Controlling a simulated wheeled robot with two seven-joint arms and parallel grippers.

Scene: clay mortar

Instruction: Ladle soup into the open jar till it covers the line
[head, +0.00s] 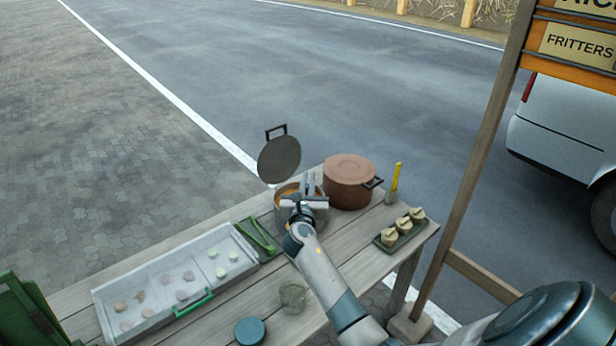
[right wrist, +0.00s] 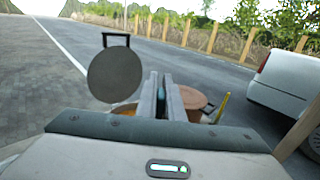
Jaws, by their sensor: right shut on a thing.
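My right gripper (head: 309,185) is over the open soup pot (head: 318,214), which stands at the table's far edge with orange soup showing. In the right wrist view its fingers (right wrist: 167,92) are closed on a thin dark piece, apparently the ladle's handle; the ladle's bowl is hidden. The pot's round dark lid (head: 279,160) stands raised behind it and also shows in the right wrist view (right wrist: 115,75). The open glass jar (head: 293,297) stands on the table's near part, left of my right forearm. Its line and contents are too small to make out. My left gripper is out of view.
A lidded brown pot (head: 348,183) stands right of the soup pot. A yellow-handled tool (head: 395,180) and a tray of several buns (head: 403,228) are farther right. A blue round lid (head: 250,331) lies near the jar. A white compartment tray (head: 140,277) fills the left.

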